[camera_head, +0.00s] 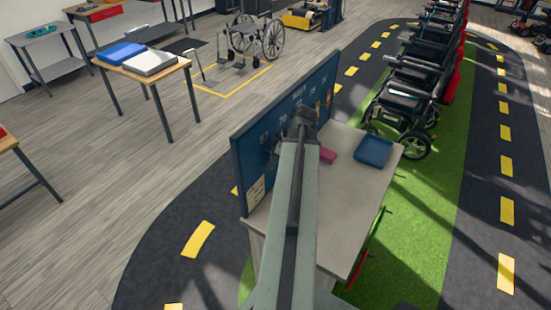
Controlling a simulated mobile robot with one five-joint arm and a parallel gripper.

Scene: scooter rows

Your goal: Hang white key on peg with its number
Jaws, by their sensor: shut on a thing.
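The blue key board (250,155) stands upright along the left edge of a pale table. Light numbers run across it; a 69 and a 70 seem readable at the left, others are too small or covered. My gripper (303,112) is at the middle of the board, seen from behind over my own arm. It is shut, but its fingertips and what they hold are hidden. No white key shows anywhere else, so I take the held thing to be it. I cannot tell whether it touches a peg.
Wheelchairs (400,108) stand on the green strip at right.

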